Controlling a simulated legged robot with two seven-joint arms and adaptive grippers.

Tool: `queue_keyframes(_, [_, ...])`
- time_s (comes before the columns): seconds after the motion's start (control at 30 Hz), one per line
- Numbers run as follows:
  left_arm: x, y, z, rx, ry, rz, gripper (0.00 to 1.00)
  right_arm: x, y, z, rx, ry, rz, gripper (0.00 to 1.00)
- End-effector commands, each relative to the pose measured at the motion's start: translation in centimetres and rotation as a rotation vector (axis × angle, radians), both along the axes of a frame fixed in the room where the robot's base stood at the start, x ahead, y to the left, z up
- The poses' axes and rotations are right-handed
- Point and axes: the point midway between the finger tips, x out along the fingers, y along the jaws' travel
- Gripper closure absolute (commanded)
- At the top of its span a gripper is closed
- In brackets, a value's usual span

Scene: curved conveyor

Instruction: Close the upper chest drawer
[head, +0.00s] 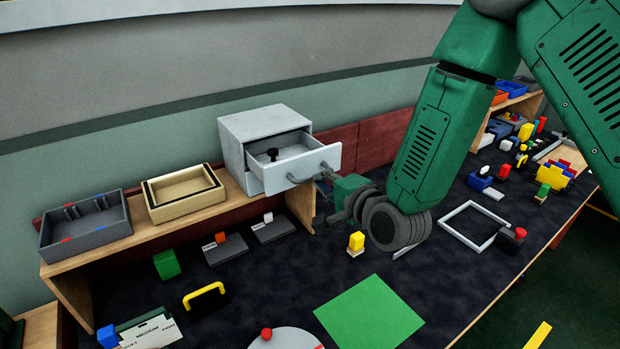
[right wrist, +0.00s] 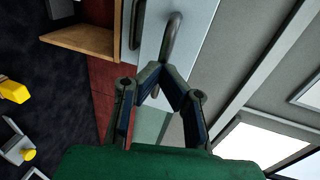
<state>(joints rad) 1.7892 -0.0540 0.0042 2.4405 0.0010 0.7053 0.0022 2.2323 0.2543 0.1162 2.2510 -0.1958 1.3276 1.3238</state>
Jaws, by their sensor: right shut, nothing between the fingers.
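The grey chest (head: 236,148) stands on the wooden shelf. Its upper drawer (head: 326,158) is pulled out and holds a small black knobbed object (head: 272,154). The drawer's handle (head: 300,178) is on its front face and also shows as a curved bar in the right wrist view (right wrist: 173,38). My right gripper (head: 326,175) is shut and empty, close in front of the drawer face by the handle. In the right wrist view its fingertips (right wrist: 160,70) meet at the handle's near end; I cannot tell whether they touch it. My left gripper is not in view.
On the shelf, left of the chest, are a beige tray (head: 184,213) and a dark grey bin (head: 47,236).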

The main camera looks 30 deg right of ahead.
Motion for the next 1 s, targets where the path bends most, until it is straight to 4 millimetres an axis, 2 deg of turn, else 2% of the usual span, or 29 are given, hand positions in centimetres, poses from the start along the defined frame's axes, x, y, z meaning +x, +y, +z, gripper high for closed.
queue_keyframes(0.37, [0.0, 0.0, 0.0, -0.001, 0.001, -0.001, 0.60, -0.1, 0.7, 0.1, -0.008, 0.000, 0.000, 1.00])
queue_keyframes(0.5, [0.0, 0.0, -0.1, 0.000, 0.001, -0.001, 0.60, 0.4, 0.8, 0.0, -0.009, 0.000, 0.000, 1.00])
queue_keyframes(0.57, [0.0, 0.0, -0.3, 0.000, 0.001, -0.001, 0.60, 1.3, 0.8, -0.1, -0.007, -0.002, -0.001, 1.00])
queue_keyframes(0.9, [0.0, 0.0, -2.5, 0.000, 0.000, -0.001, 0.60, 9.9, 1.5, -0.5, -0.003, -0.002, -0.002, 1.00])
queue_keyframes(1.0, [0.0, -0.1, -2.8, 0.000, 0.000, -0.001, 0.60, 11.3, 1.8, -0.4, -0.003, 0.000, -0.001, 1.00])
